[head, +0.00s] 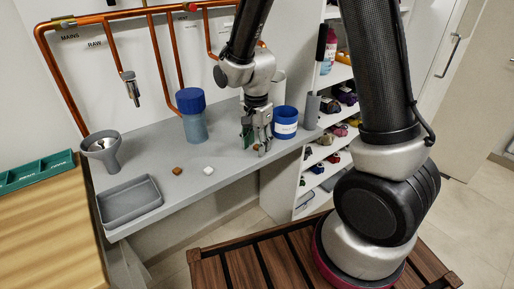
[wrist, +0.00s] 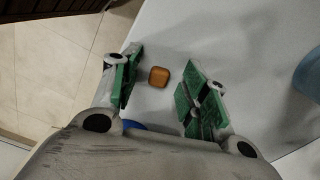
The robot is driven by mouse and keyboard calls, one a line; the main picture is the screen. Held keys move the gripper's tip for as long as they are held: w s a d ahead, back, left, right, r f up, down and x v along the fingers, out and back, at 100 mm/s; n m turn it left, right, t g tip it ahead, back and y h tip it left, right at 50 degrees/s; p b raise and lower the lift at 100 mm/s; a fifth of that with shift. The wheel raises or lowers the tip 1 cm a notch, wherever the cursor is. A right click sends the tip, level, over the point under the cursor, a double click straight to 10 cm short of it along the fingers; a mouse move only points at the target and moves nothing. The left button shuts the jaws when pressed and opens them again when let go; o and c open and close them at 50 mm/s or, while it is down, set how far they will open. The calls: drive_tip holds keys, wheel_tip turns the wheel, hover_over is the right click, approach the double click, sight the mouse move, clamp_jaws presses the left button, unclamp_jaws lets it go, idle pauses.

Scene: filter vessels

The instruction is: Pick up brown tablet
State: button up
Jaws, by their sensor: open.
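A brown, rounded-square tablet (wrist: 158,77) lies on the grey counter, between the fingers of my gripper (wrist: 158,88) in the wrist view. The gripper is open, with green finger pads on either side of the tablet and a gap on both sides. In the head view my gripper (head: 257,147) points down low over the counter, left of a blue cup, and mostly hides what is between its fingers. Another brown tablet (head: 177,171) lies further left on the counter, beside a white tablet (head: 208,171).
The blue cup (head: 286,122) stands close right of my gripper. A blue-lidded jar (head: 193,115) stands to the left. A grey tray (head: 130,203) and funnel (head: 103,151) are at the counter's left end. Shelves (head: 318,160) stand right. The counter's front is mostly clear.

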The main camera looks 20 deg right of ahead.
drive_tip(key=c, duration=0.8)
